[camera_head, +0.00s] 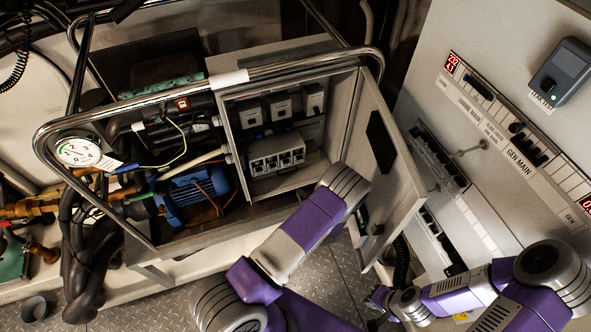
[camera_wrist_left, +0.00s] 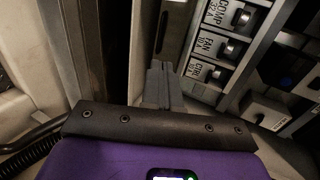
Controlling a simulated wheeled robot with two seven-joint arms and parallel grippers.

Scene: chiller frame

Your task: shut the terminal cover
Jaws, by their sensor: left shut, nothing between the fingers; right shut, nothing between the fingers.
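The terminal cover (camera_head: 382,150) is a grey hinged door standing open on the right side of the grey electrical box (camera_head: 222,125). A dark rectangular patch is on its face. My left arm's wrist is in front of the box opening in the head view and hides its own fingers there. In the left wrist view my left gripper (camera_wrist_left: 160,85) is shut and empty, with labelled breakers (camera_wrist_left: 222,42) beyond it to the right. I cannot tell whether its fingers touch anything. My right gripper (camera_head: 379,297) is low at the right, below the cover, shut and empty.
A bent chrome rail (camera_head: 200,88) runs across the front of the frame and over the box top. A blue motor (camera_head: 195,192), hoses and a gauge (camera_head: 78,152) are at left. A grey switch panel (camera_head: 500,130) stands at right. Diamond-plate floor (camera_head: 330,285) lies below.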

